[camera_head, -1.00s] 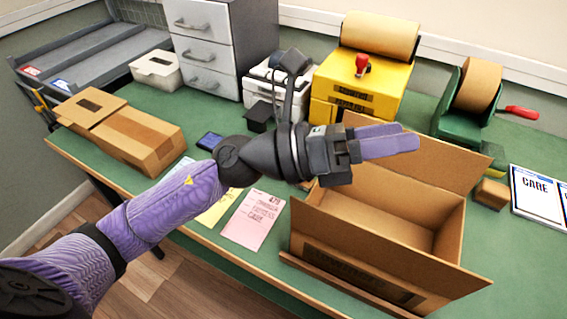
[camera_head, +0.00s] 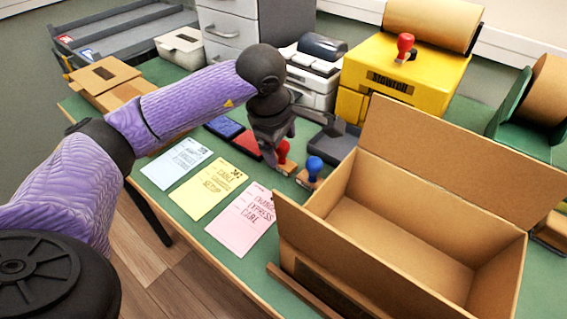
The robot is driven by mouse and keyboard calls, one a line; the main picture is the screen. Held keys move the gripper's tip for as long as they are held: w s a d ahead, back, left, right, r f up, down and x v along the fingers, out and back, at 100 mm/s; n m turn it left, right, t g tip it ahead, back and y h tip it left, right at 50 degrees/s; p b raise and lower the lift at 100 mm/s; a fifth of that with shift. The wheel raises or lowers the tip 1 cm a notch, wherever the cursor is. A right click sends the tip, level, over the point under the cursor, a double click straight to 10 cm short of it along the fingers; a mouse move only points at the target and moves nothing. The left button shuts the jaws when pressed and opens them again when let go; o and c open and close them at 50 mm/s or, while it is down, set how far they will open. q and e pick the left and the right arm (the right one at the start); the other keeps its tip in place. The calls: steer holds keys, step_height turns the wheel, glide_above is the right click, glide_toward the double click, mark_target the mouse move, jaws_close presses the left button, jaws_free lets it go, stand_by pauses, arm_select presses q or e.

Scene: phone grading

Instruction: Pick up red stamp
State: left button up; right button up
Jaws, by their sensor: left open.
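The red stamp (camera_head: 283,152) stands upright on a small wooden base on the green table, left of a blue stamp (camera_head: 314,167). My left gripper (camera_head: 276,143) points down right at the red stamp, with its jaws open. Its fingers partly hide behind the gripper body, and I cannot tell whether they touch the handle. The stamp's upper part is partly covered by the gripper. My right gripper is not in view.
An open cardboard box (camera_head: 400,205) stands close on the right. A red ink pad (camera_head: 246,145) and a blue ink pad (camera_head: 225,127) lie left of the gripper. Blue, yellow (camera_head: 213,188) and pink (camera_head: 240,222) cards lie in front. A yellow dispenser (camera_head: 425,75) with another red-handled item stands behind.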

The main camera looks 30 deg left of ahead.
arm_select(q)
steer(key=shift+w+f, duration=0.15)
steer(key=shift+f, duration=0.45)
steer(key=shift+r, duration=0.15)
steer(key=shift+c, duration=0.3)
steer(key=c, duration=0.7)
jaws_close()
steer(key=shift+r, duration=0.15)
step_height(320, 180, up, 9)
steer(key=p, duration=0.3)
steer(key=shift+r+p, duration=0.15)
steer(key=shift+p, duration=0.25)
steer(key=shift+r, duration=0.25)
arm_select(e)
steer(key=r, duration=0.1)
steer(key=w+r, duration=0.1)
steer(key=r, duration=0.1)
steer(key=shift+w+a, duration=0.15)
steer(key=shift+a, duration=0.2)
